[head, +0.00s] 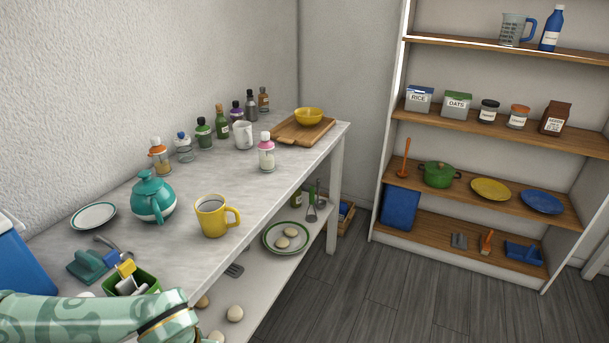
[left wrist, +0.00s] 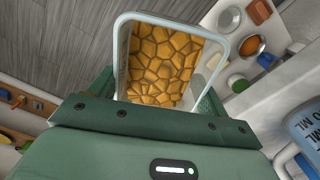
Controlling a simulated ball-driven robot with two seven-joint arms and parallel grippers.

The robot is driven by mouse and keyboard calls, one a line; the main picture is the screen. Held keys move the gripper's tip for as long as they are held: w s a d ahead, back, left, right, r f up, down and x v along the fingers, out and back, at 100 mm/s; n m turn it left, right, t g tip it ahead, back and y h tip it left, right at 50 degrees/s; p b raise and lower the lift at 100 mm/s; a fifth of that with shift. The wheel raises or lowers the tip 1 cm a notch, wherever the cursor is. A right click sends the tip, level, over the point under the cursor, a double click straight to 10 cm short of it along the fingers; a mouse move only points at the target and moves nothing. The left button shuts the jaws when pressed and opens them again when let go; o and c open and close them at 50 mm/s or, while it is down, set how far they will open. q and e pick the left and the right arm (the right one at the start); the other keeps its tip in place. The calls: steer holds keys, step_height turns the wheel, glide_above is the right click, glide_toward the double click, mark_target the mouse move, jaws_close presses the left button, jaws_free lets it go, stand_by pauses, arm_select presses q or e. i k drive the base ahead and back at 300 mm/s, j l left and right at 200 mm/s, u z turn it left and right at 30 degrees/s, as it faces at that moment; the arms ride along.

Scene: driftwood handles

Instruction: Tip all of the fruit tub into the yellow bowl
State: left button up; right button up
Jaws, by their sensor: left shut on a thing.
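The yellow bowl (head: 308,115) sits upright on a wooden board (head: 292,133) at the far end of the marble counter in the head view; its inside looks empty. The fruit tub (left wrist: 210,62) is a clear container with a pale rim, filled with orange chunks (left wrist: 160,62). My left gripper (left wrist: 155,90) is shut on the tub, with a green finger at each side. In the head view my left arm comes in at the bottom left; its gripper and the tub are out of that frame. My right gripper is not in view.
The counter holds a yellow mug (head: 212,216), a teal teapot (head: 152,199), a pink-topped bottle (head: 266,153) and a white pitcher (head: 243,135). Several bottles line the wall. A green caddy (head: 135,282) is near my arm. Shelves (head: 490,125) stand at right, with open floor before them.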

mark_target(309, 118)
steer(key=i+l+u, duration=0.15)
steer(key=i+l, duration=0.4)
steer(key=i, duration=0.15)
steer(key=i+l+u, duration=0.15)
steer(key=i+l, duration=0.5)
steer(key=i+l+u, duration=0.15)
steer(key=i+l, duration=0.45)
steer(key=i+l+u, duration=0.15)
steer(key=i+l, duration=0.4)
steer(key=l, duration=0.3)
